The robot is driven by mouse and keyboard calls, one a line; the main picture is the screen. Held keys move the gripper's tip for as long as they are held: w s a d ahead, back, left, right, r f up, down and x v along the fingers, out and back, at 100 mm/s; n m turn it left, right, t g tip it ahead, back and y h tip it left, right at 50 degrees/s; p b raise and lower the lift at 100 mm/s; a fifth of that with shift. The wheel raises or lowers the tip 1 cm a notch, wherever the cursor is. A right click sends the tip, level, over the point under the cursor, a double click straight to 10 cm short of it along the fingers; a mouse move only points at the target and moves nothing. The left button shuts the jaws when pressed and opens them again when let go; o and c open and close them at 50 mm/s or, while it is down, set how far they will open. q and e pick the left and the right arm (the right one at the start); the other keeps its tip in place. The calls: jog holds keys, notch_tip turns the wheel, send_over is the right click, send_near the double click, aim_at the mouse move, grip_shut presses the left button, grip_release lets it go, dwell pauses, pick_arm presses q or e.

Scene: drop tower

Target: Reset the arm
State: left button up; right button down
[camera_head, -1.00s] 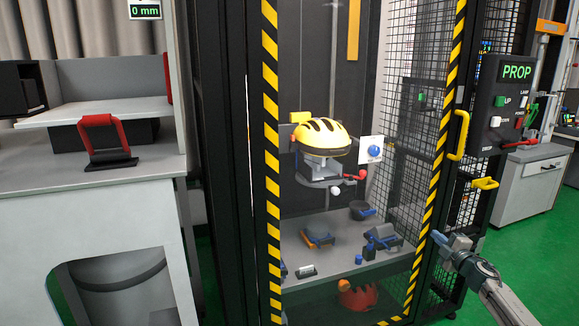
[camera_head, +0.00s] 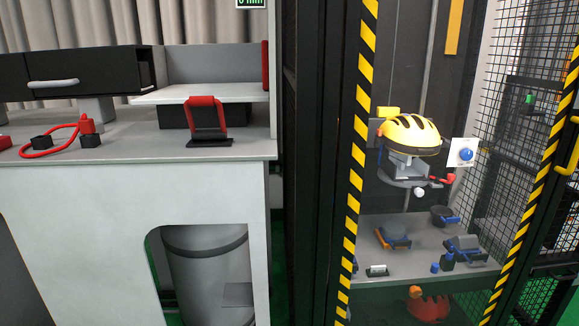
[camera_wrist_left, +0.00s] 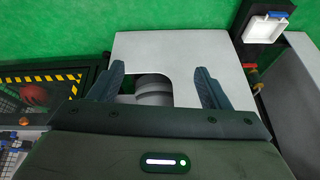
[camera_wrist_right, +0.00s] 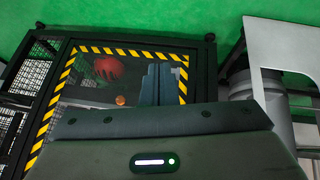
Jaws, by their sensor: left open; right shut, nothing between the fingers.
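My left gripper (camera_wrist_left: 160,90) is open and empty in the left wrist view, with its fingers wide apart. Beyond it are the grey bench side and green floor. My right gripper (camera_wrist_right: 157,84) is shut in the right wrist view, its fingers together with nothing between them. It points toward the lower part of the drop tower, whose striped frame (camera_wrist_right: 122,52) lies beyond. Neither gripper shows in the head view.
The drop tower's striped post (camera_head: 357,150) stands right of centre, with a yellow helmet (camera_head: 408,136) inside. The grey bench (camera_head: 130,185) fills the left, bearing a red-handled black stand (camera_head: 208,118) and a red cable (camera_head: 50,152). A grey bin (camera_head: 207,265) stands under the bench.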

jog(key=s+a+r+g+y, duration=0.1)
jog(key=s+a+r, duration=0.15)
jog(key=s, duration=0.35)
pick_arm(q)
notch_tip(320, 180, down, 19)
jog(key=a+g+p, duration=0.2)
jog(key=a+p, duration=0.1)
jog(key=p, duration=0.5)
pick_arm(e)
notch_tip(320, 180, down, 20)
jog(key=d+m+g, duration=0.1)
jog(key=d+g, duration=0.1)
pick_arm(q)
jog(key=s+a+f+g+p, duration=0.1)
jog(key=s+f+p, duration=0.4)
jog(key=s+f, duration=0.7)
jog(key=shift+s+a+f+n+y, duration=0.25)
jog(key=shift+a+f+n+y, duration=0.05)
jog(key=shift+a+f, duration=0.05)
pick_arm(e)
jog(key=s+d+f+g, duration=0.1)
jog(key=s+f, duration=1.1)
jog(key=shift+s+d+g, duration=0.3)
jog(key=shift+d+g, duration=0.1)
